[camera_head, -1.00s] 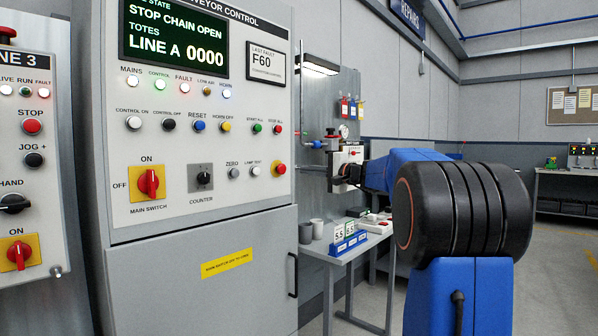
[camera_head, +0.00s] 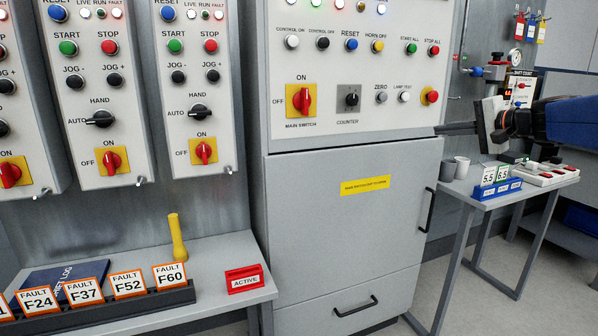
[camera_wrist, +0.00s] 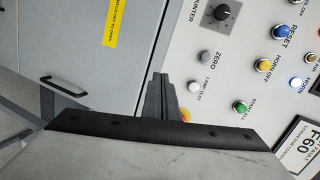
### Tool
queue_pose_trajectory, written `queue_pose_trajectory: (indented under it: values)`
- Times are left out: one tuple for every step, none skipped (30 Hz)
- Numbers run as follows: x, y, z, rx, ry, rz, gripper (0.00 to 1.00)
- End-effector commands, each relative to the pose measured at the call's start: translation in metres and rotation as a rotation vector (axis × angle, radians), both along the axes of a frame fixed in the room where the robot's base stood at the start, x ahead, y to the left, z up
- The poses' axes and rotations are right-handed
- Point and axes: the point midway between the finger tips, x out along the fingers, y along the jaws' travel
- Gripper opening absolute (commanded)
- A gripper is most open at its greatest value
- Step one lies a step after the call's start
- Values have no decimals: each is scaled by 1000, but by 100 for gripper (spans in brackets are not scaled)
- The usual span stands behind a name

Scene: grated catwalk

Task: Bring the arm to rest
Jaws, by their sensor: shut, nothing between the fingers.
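My blue and black arm comes in from the right edge of the head view. My gripper (camera_head: 440,130) points left there, near the right edge of the grey control cabinet (camera_head: 300,220). The wrist view shows the gripper's dark fingers (camera_wrist: 158,82) together, with nothing between them. Behind them are the cabinet's panel buttons, and the fingers partly hide a red-and-yellow button. Whether the fingertips touch the cabinet cannot be told.
A low bench (camera_head: 215,277) at left bears fault cards, a yellow cylinder (camera_head: 177,237) and a red ACTIVE holder (camera_head: 244,280). A small table (camera_head: 470,192) at right, below my gripper, bears cups, number cards (camera_head: 497,174) and a white switch box (camera_head: 548,175). Some floor shows at lower right.

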Motion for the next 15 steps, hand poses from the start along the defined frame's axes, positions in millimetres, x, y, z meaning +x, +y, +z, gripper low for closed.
queue_pose_trajectory:
  values:
    - [-18, 26, -14, -48, 33, 35, 0]
    - [-28, 38, -24, -79, 54, 53, 0]
    - [-42, 54, -37, -120, 82, 79, 0]
    - [-53, 65, -48, -152, 103, 97, 0]
    - [-64, 76, -57, -185, 121, 117, 0]
    - [-79, 89, -71, -227, 147, 141, 0]
    - [-91, 97, -82, -260, 166, 159, 0]
    - [-104, 106, -91, -294, 183, 178, 0]
    - [-120, 115, -105, -339, 206, 201, 0]
    - [-132, 122, -116, -373, 223, 220, 0]
    - [-145, 128, -126, -408, 238, 237, 0]
    - [-162, 135, -139, -455, 258, 262, 0]
    - [-174, 140, -149, -490, 272, 278, 0]
    - [-187, 144, -159, -525, 285, 296, 0]
    - [-204, 148, -173, -574, 303, 319, 0]
